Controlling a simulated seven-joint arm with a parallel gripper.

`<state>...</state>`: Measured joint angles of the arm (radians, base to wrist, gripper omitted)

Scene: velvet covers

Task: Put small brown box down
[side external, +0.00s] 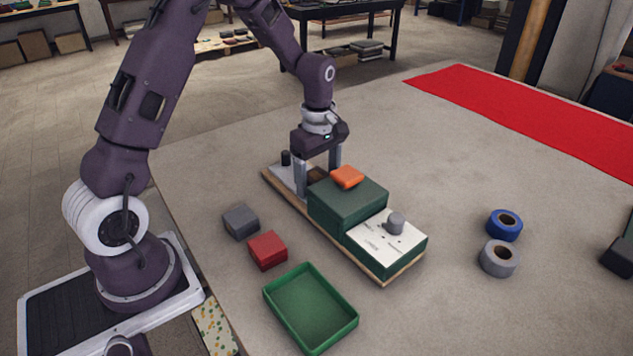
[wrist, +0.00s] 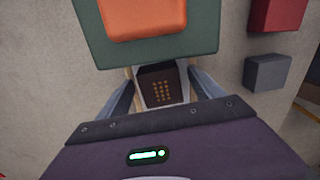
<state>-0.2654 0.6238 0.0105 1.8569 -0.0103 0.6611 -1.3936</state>
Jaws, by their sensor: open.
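The small brown box (side external: 316,174) sits low between my fingers, next to the tall green block, and is partly hidden in the side view. In the wrist view the small brown box (wrist: 161,72) is dark, with a grid of light dots on one face. It appears to rest on a pale plate. My gripper (side external: 318,179) points down with its fingers on either side of the box. In the wrist view my gripper (wrist: 161,90) is open, with a gap visible beside the box.
A green block (side external: 340,207) with an orange box (side external: 347,176) on top stands close to my fingers. A white panel with a grey knob (side external: 396,222) is beyond it. Grey (side external: 241,221) and red (side external: 267,250) boxes and a green tray (side external: 344,338) lie nearer. Tape rolls (side external: 499,258) stand right.

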